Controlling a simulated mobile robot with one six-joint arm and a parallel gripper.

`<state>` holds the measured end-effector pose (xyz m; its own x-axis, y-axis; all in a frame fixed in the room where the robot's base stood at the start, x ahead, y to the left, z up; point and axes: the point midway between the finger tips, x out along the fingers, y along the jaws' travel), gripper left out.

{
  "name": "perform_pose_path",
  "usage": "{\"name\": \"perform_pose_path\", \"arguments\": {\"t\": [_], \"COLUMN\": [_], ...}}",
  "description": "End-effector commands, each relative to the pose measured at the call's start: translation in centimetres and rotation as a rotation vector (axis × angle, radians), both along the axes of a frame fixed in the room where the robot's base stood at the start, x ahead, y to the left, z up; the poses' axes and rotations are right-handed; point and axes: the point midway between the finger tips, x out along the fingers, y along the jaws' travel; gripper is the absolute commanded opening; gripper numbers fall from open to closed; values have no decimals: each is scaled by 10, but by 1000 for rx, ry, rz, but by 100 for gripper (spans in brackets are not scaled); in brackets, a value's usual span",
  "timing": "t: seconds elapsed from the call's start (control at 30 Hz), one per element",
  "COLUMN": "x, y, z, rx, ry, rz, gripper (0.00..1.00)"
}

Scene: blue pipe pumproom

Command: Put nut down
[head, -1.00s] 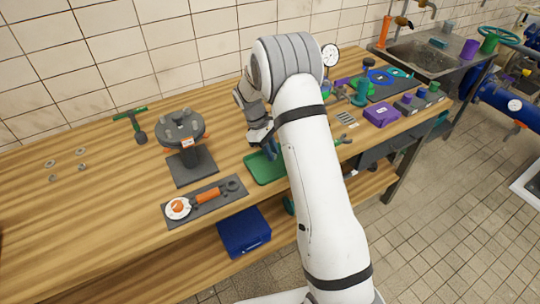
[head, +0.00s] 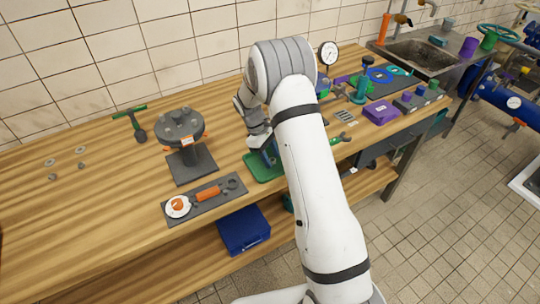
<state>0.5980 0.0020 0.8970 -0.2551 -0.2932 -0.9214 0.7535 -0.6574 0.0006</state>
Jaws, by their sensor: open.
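My gripper (head: 267,153) is low over the green tray (head: 258,172), at the tray's upper part. It is open. My arm hides the right part of the tray and some of the fingers. I cannot make out a nut between the fingers or on the visible part of the tray. Several small grey nut-like pieces lie on the far left of the wooden bench, one of them a ring (head: 49,162).
A grey flange stand (head: 190,165) is left of the tray, with a dark mat (head: 180,217) holding an orange-handled tool in front. A green-handled hammer-like tool (head: 138,130) lies behind. A purple box (head: 381,112) and a dial gauge (head: 329,52) are right of my arm. The left bench is mostly clear.

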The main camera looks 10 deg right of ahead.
Motion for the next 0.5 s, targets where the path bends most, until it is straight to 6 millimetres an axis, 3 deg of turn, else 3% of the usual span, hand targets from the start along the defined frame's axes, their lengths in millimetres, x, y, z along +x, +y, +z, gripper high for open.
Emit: {"name": "perform_pose_path", "arguments": {"t": [0.23,0.5], "x": [5,19], "y": [5,22], "z": [15,68], "rx": [1,1], "ry": [-5,-6], "rz": [0,2], "gripper": [43,43]}}
